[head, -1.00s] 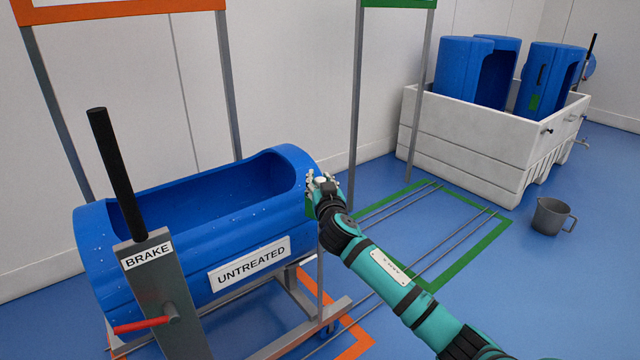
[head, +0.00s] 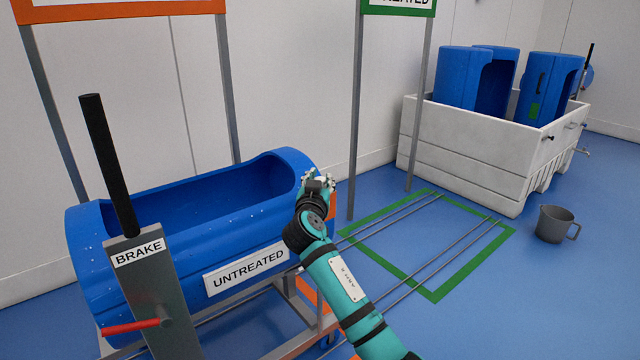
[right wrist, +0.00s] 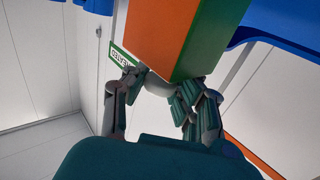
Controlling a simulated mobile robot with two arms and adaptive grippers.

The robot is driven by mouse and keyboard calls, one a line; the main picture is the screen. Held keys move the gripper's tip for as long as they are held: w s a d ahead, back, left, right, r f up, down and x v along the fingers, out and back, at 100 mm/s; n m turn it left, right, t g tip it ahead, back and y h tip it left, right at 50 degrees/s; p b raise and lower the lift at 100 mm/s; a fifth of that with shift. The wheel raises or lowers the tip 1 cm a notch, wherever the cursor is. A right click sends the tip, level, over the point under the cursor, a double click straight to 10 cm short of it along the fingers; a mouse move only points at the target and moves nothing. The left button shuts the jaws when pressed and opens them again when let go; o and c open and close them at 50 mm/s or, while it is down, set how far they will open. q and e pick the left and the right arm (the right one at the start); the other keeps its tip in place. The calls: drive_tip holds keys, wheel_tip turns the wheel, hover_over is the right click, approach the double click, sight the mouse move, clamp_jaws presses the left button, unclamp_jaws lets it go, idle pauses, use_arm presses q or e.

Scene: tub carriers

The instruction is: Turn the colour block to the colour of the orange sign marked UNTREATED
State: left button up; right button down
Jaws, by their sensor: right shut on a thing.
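The colour block (right wrist: 160,35) has an orange face and a green face, side by side in the right wrist view. In the head view, only an orange strip of the block (head: 332,206) shows, at the right end of the blue tub (head: 85,245). My right gripper (head: 318,183) is at that end. In the right wrist view, the gripper's fingers (right wrist: 160,85) close around the block's near end, where a pale round part shows. The orange-framed sign (head: 125,8) is cut off at the top left, its words hidden. My left gripper is out of view.
The tub bears an UNTREATED plate (head: 247,271). A brake post (head: 150,290) with black lever stands in front. A green-framed sign (head: 400,12) stands behind a green floor frame (head: 432,294) with rails. A white crate (head: 460,150) holds blue tubs; a grey mug (head: 553,224) is nearby.

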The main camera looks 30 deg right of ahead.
drive_tip(key=shift+f, duration=0.15)
drive_tip(key=c, duration=1)
unclamp_jaws()
drive_tip(key=shift+a, duration=0.1)
drive_tip(key=v, duration=1.2)
